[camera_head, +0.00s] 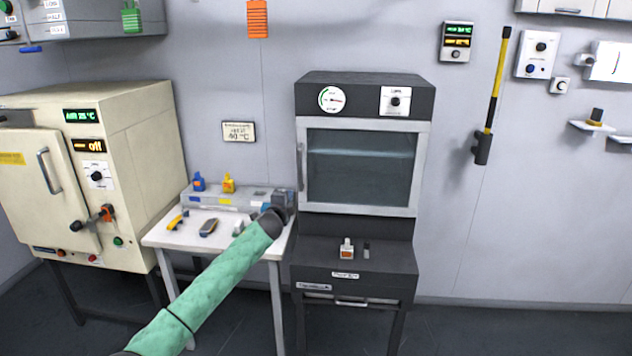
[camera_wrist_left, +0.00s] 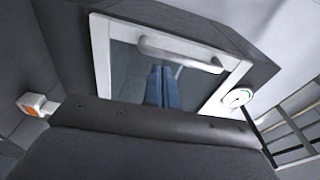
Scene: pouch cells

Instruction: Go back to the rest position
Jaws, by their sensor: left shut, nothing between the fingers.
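My left arm, in a green sleeve, reaches in from the bottom of the head view. Its gripper (camera_head: 285,198) is over the right end of the small white table, beside the dark vacuum oven (camera_head: 365,92). In the left wrist view the blue fingers (camera_wrist_left: 164,88) are together with nothing between them. They point toward the oven's glass door, whose handle (camera_wrist_left: 180,52) shows just beyond them; I cannot tell the exact gap. The oven door looks closed in the head view. My right gripper is in neither view.
The white table (camera_head: 160,236) holds a grey rack, blue and yellow bottles (camera_head: 229,183) and small tools. A cream oven (camera_head: 145,140) stands left. A small orange-labelled bottle (camera_head: 347,250) stands on the dark ledge below the vacuum oven. Floor at right is clear.

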